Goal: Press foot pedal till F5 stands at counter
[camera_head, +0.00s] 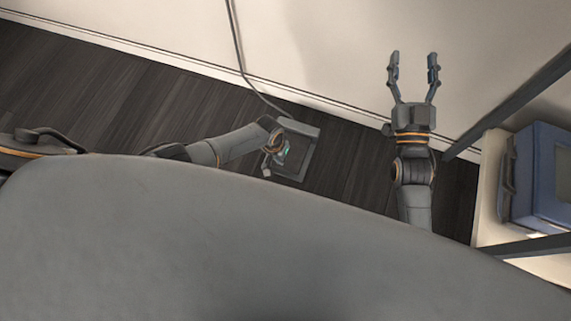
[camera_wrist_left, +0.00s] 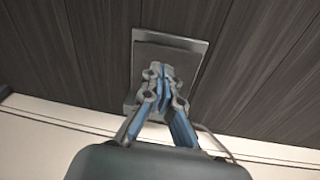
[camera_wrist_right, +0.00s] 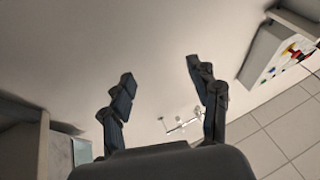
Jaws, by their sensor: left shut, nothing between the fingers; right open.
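The foot pedal (camera_head: 298,160) is a grey plate on the dark wood floor near the wall, with a cable running up the wall. My left gripper (camera_head: 277,158) is over the pedal in the head view and hides part of it. In the left wrist view the shut, empty left fingers (camera_wrist_left: 163,80) lie in front of the pedal plate (camera_wrist_left: 185,48); I cannot tell whether they touch it. My right gripper (camera_head: 415,60) is open and empty, raised in front of the wall; its spread fingers also show in the right wrist view (camera_wrist_right: 160,92). No counter or F5 garment shows clearly.
A blue case (camera_head: 540,178) sits on a pale shelf (camera_head: 488,185) at the right, beside a dark frame post (camera_head: 510,105). The wall (camera_head: 330,50) bounds the floor at the back. Dark floor (camera_head: 80,85) to the left is clear.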

